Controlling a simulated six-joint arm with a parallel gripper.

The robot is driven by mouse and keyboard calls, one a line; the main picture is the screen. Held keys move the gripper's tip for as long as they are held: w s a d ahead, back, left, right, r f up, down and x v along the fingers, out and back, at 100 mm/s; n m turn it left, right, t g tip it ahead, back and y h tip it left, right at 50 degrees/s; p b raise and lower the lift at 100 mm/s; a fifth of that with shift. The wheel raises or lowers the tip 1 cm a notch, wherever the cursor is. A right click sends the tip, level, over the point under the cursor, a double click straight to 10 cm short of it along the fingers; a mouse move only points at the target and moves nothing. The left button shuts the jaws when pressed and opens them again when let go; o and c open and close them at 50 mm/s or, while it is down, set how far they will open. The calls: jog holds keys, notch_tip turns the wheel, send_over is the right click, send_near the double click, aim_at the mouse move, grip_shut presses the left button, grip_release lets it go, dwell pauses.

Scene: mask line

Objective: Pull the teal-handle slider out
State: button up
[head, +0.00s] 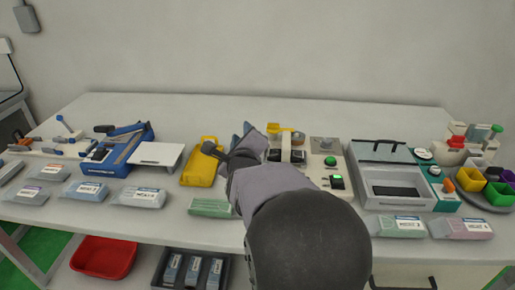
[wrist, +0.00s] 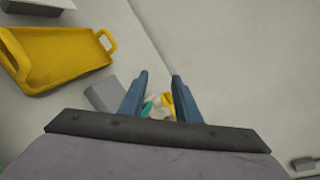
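My gripper (wrist: 160,78) shows two blue fingers standing apart in the wrist view, with no object held at the tips. In the head view my gripper (head: 241,132) is above the back middle of the table, right of the yellow tray. A small teal part (wrist: 148,108) shows low between the fingers, beside the left one, next to white and yellow parts. It may be the slider's teal handle, but it is too small and covered to tell. My arm hides much of this area in the head view, and I cannot make out the slider there.
The yellow tray (head: 200,162) lies left of my gripper, and also shows in the wrist view (wrist: 58,52). A device with a green button (head: 330,161) stands right of my arm. A grey-lidded box (head: 383,152) is further right. A blue press (head: 117,150) stands left.

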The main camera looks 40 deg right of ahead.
jog(key=s+d+r+m+h+b, duration=0.1)
jog(key=s+d+r+m+h, duration=0.15)
jog(key=m, duration=0.25)
jog(key=shift+n+h, duration=0.25)
jog(key=shift+n, duration=0.05)
jog(key=f, duration=0.3)
jog(key=f+b, duration=0.1)
jog(key=f, duration=0.5)
jog(key=shift+w+d+f, duration=0.1)
jog(key=shift+w+d, duration=0.05)
jog(key=shift+d, duration=0.1)
jog(key=x, duration=0.4)
jog(key=p+x, duration=0.1)
jog(key=x, duration=0.1)
jog(key=shift+w+d+r, duration=0.1)
jog(key=shift+r, duration=0.2)
jog(key=shift+w+d, duration=0.4)
jog(key=shift+w, duration=0.05)
grip_shut()
